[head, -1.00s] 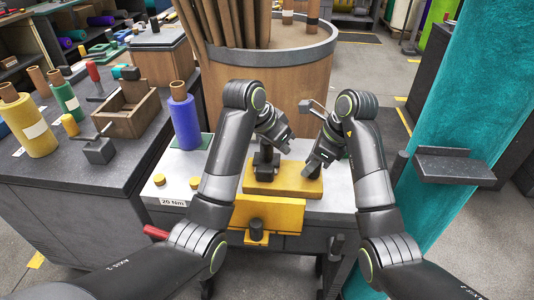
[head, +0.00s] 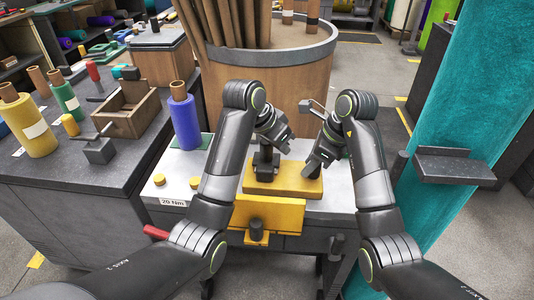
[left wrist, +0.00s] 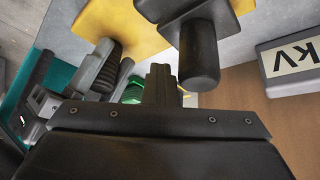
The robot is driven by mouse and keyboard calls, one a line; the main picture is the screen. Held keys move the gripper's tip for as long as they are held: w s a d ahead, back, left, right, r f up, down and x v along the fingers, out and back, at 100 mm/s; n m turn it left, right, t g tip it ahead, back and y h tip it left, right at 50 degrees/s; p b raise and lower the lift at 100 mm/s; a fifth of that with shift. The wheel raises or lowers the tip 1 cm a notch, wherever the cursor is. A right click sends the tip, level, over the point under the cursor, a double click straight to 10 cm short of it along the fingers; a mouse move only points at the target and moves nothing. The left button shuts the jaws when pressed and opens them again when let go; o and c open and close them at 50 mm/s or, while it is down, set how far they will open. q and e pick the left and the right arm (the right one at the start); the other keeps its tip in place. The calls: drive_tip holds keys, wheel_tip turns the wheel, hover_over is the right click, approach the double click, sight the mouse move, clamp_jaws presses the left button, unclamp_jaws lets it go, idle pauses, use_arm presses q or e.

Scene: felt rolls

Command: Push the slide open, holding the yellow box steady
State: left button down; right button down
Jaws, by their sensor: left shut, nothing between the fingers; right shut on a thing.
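The yellow box (head: 290,188) lies flat on the light bench top in the head view. A dark upright post (head: 264,162) stands at its left part. My left gripper (head: 279,146) is shut and empty, just above and beside that post. In the left wrist view its closed fingers (left wrist: 161,85) are close beside a dark round knob (left wrist: 199,58) on a dark plate over yellow (left wrist: 110,20); I cannot tell if they touch. My right gripper (head: 314,170) is shut at the box's right part on a dark piece, mostly hidden by the fingers. I cannot make out the slide's opening.
A yellow front panel (head: 276,214) with a dark knob (head: 257,231) is below the bench edge. A wooden barrel (head: 300,75) stands behind, a teal roll (head: 470,110) to the right.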

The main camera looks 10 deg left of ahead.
sight(261, 140)
use_arm(q)
drive_tip(key=shift+a, duration=3.45)
drive_tip(key=shift+d, duration=0.1)
drive_tip(key=shift+r, duration=0.1)
drive_tip(key=shift+r, duration=1.65)
drive_tip(key=r, duration=0.1)
drive_tip(key=d+r, duration=0.1)
drive_tip(key=r, duration=0.1)
drive_tip(key=shift+d+r, duration=0.1)
drive_tip(key=shift+r, duration=0.1)
